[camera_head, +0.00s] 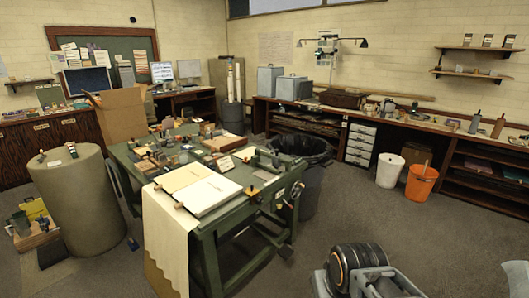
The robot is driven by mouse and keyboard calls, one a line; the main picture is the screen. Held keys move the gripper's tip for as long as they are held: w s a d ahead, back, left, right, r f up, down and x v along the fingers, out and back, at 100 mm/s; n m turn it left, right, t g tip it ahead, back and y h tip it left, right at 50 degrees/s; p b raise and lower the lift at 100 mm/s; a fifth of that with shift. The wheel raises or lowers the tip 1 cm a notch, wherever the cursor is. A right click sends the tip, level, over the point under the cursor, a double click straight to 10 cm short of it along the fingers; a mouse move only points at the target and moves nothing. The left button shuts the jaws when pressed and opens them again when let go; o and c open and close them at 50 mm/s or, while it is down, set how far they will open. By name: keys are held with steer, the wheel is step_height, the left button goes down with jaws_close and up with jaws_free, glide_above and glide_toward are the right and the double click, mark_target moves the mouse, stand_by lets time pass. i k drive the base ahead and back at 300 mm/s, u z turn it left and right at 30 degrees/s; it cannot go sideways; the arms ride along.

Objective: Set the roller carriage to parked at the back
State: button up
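A green work table (232,225) stands in the middle of the room. White sheets (208,193) lie on its near part, and a cream cloth or paper (168,235) hangs over its front left. A dark mechanism with bars and knobs (272,162) sits at the table's right side; it may be the roller carriage, but it is too small to be sure or to read its position. A small label card (225,164) stands beside it. Grey and black parts at the bottom right look like my arm; no gripper fingertips show.
A large drum (80,200) stands left of the table, and a cardboard box (122,112) is behind it. A black bin (318,190) stands close to the table's right side. White (389,170) and orange (421,182) buckets stand by the back shelves.

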mark_target(276, 163)
steer(key=z, duration=0.15)
steer(key=i, duration=0.45)
steer(key=z, duration=0.7)
steer(key=i, duration=1.9)
steer(key=u, duration=1.25)
steer(key=i, duration=0.65)
steer(key=u, duration=0.7)
